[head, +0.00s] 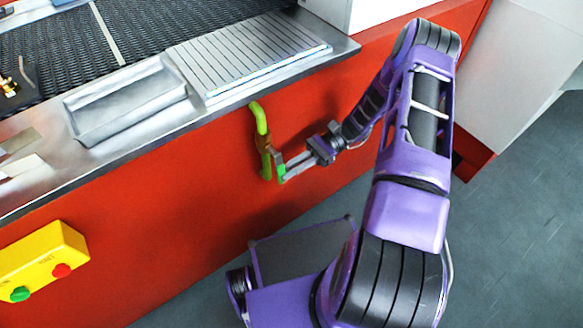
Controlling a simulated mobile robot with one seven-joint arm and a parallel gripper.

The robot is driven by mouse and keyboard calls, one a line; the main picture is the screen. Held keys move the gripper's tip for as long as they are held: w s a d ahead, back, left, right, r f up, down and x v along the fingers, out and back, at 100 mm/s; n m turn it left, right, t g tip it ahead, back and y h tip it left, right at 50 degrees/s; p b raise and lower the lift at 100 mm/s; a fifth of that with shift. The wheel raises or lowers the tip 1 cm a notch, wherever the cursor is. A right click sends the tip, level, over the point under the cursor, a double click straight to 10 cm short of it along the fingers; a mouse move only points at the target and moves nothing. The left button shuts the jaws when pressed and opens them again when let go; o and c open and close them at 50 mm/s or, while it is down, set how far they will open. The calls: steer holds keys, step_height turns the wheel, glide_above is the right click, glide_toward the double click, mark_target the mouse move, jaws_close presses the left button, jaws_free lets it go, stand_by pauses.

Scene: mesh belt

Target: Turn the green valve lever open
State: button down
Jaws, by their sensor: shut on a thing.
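The green valve lever (261,118) is on the front red panel of the machine, below the steel edge. Its upper part stands bright yellow-green and nearly upright, leaning slightly. A brass-brown valve body (264,145) sits partway along it. My gripper (281,170) reaches in from the right and is shut at the lower green part beside the valve body. The exact contact between the fingertips and the lever is small and hard to make out.
A steel tray (130,104) and a ribbed steel plate (250,57) lie on the ledge above. A black mesh belt (150,28) runs behind. A yellow button box (42,262) is on the panel at lower left. Grey floor (510,230) is open at right.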

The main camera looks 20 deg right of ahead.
steer(key=shift+a, duration=0.1)
steer(key=c, duration=0.9)
jaws_free()
steer(key=v, duration=1.7)
steer(key=shift+w+d, duration=0.1)
steer(key=shift+d, duration=0.1)
steer(key=shift+r, duration=0.1)
